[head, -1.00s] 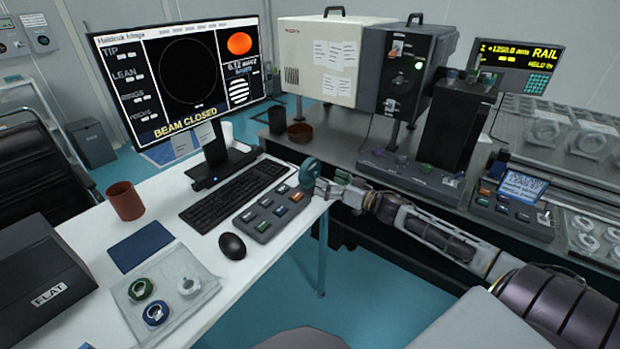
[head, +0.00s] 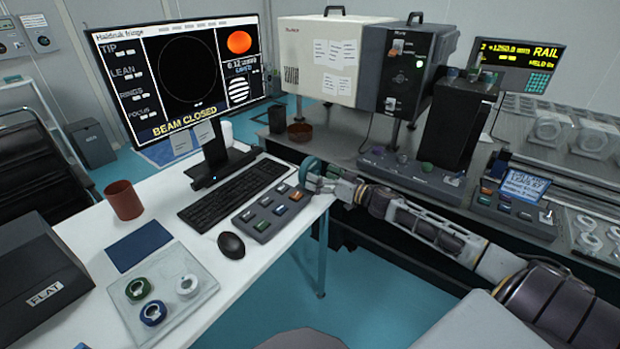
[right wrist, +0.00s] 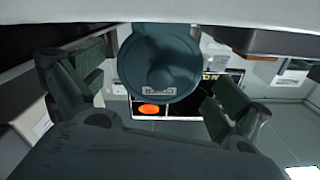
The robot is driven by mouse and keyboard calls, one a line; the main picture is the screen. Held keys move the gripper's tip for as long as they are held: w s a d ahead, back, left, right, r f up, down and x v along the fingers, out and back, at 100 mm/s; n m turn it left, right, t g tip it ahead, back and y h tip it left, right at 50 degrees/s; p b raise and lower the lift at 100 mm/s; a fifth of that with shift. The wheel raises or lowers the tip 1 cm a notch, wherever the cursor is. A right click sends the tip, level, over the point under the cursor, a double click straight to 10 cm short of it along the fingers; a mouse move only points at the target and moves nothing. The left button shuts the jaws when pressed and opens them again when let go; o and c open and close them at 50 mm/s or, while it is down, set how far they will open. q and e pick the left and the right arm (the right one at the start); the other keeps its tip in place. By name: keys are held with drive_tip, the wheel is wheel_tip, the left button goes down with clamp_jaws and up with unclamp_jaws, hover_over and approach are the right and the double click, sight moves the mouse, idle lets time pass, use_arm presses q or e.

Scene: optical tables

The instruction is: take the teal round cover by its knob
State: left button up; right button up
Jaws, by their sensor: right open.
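The teal round cover (head: 307,164) stands near the right end of the white desk, close to the button box; my right gripper hides part of it in the head view. In the right wrist view the cover (right wrist: 142,62) faces me as a dark teal disc with a small label low on it. A rounded darker shape at its middle looks like the knob. My right gripper (head: 316,182) is at the cover. In the right wrist view its fingers (right wrist: 158,98) are spread wide to either side, with no contact visible. My left gripper is not in view.
The button box (head: 270,213), keyboard (head: 235,192) and mouse (head: 231,245) lie on the desk beside the gripper. The monitor (head: 180,75) stands behind. To the right is the optical table with a black column (head: 452,125). Floor shows between desk and table.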

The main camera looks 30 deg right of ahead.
drive_tip(key=shift+x, duration=1)
drive_tip(key=shift+c, duration=0.4)
drive_tip(key=c, duration=0.8)
